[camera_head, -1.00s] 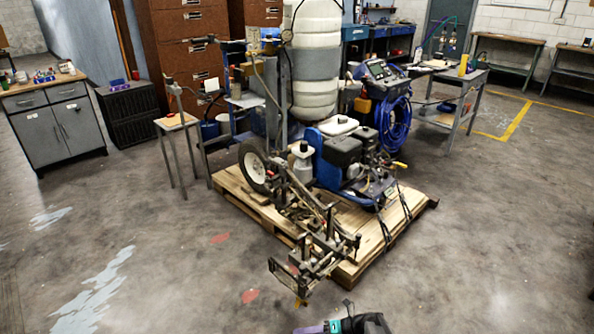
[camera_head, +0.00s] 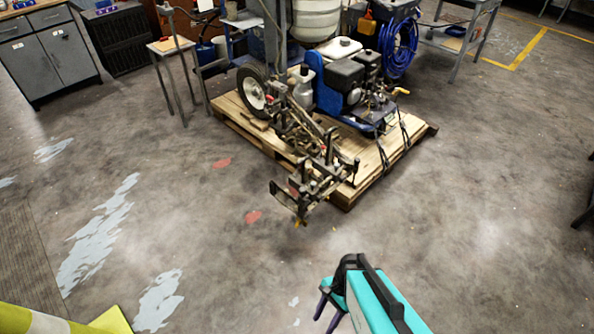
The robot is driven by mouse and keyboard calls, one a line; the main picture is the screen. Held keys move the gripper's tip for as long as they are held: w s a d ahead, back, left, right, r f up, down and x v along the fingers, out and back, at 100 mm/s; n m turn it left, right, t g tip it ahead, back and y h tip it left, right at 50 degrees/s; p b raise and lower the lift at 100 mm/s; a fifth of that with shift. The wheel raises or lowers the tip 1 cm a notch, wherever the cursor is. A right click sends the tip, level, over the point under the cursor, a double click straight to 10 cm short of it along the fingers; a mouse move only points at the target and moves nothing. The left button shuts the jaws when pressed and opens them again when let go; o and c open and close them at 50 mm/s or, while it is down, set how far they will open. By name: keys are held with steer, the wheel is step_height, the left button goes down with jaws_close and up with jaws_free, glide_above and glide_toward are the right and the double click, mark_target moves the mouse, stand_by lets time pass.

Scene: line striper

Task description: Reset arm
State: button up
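My gripper (camera_head: 325,318) shows at the bottom centre, at the end of my teal and black arm. Its two dark purple fingers stand apart with a gap between them, and nothing shows in the gap. The gripper is in front of the line striper (camera_head: 342,78), well apart from it in the picture. The line striper sits on a wooden pallet (camera_head: 366,178), with its metal front frame (camera_head: 318,183) reaching past the pallet's near edge. The upper part of the machine is cut off by the top of the view.
A grey cabinet (camera_head: 62,62) and a small stool (camera_head: 172,46) stand at the left back. A yellow and white object (camera_head: 38,320) is at the lower left corner. A dark object shows at the right edge. The floor around the pallet is largely clear.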

steer(key=s+d+r+n+h, duration=0.1)
steer(key=s+d+n+h, duration=0.2)
steer(key=d+n, duration=0.4)
steer(key=shift+d+r+n+h, duration=0.3)
steer(key=shift+n+h, duration=0.1)
steer(key=shift+n, duration=2)
steer(key=c, duration=0.4)
